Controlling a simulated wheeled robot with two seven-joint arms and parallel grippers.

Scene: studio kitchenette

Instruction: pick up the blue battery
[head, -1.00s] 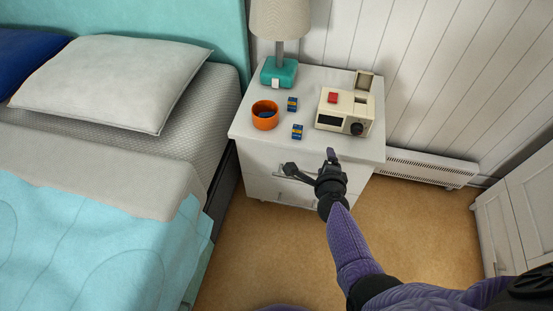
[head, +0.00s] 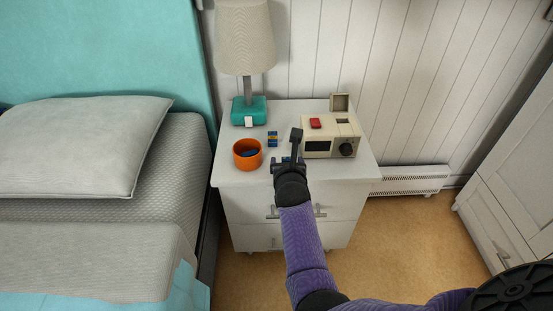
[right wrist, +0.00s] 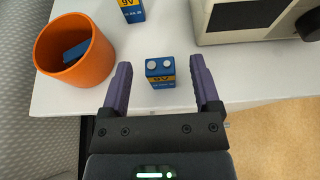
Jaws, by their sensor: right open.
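A blue 9V battery (right wrist: 160,74) stands upright near the front of the white nightstand (head: 345,172), between the spread fingers of my right gripper (right wrist: 160,64). The fingers are open, with a gap on each side of it. In the head view this battery (head: 287,160) is mostly hidden by my right gripper (head: 286,150). A second blue battery (head: 272,138) stands farther back and also shows at the top of the right wrist view (right wrist: 131,10). A blue object (right wrist: 76,52) lies inside an orange cup (head: 247,155). My left gripper is out of view.
A cream clock radio (head: 318,148) with a red button and a raised flap stands right of the batteries. A lamp with a teal base (head: 249,112) stands behind. The bed (head: 90,225) is left of the nightstand, a cabinet (head: 515,190) at right.

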